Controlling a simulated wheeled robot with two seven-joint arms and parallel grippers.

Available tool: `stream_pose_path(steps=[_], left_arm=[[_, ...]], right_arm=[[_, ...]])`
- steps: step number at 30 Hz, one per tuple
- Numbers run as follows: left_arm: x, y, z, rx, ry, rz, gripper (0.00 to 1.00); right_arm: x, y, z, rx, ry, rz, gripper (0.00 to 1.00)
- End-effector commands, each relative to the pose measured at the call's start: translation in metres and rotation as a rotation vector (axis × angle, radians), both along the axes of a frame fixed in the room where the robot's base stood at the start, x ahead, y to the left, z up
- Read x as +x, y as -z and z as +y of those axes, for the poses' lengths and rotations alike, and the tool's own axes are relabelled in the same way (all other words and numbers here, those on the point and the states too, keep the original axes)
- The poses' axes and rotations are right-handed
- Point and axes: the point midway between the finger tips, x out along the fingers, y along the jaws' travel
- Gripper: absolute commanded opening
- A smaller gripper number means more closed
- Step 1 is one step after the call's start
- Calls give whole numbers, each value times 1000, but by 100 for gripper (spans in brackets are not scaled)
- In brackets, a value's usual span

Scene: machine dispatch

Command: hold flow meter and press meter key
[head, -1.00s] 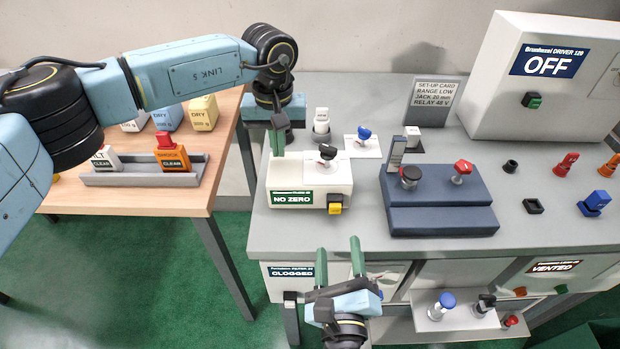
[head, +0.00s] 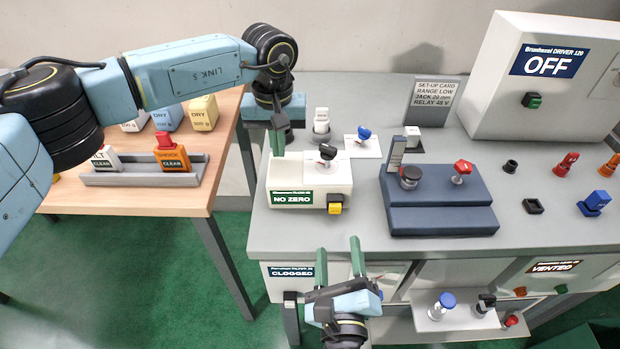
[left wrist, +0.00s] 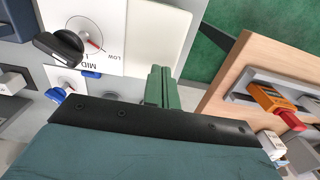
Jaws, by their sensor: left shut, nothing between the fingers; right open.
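The flow meter (head: 280,182) is a cream box with a green "NO ZERO" label, standing at the table's left front. A yellow key (head: 335,208) is on its front right. A black knob (head: 327,153) sits on a white dial plate on top; in the left wrist view the dial (left wrist: 90,40) shows LOW and MID. My left gripper (head: 277,145) is shut and empty, pointing down at the meter's back left corner; its green fingers (left wrist: 162,88) overlap the meter's edge in the wrist view, and contact cannot be told. My right gripper (head: 339,249) is open and empty in front of the table's edge.
A blue two-step block (head: 440,218) with a black and a red knob stands right of the meter. A blue-topped knob (head: 364,134) and a white plug (head: 321,122) are behind. A wooden table (head: 140,200) with a tray is left, across a gap.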

Motion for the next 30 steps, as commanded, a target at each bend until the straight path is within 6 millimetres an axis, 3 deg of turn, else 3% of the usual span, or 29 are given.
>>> stream_pose_path(steps=[30], left_arm=[[0,19,0,0,0,0,0]], right_arm=[[0,16,0,0,0,0,52]])
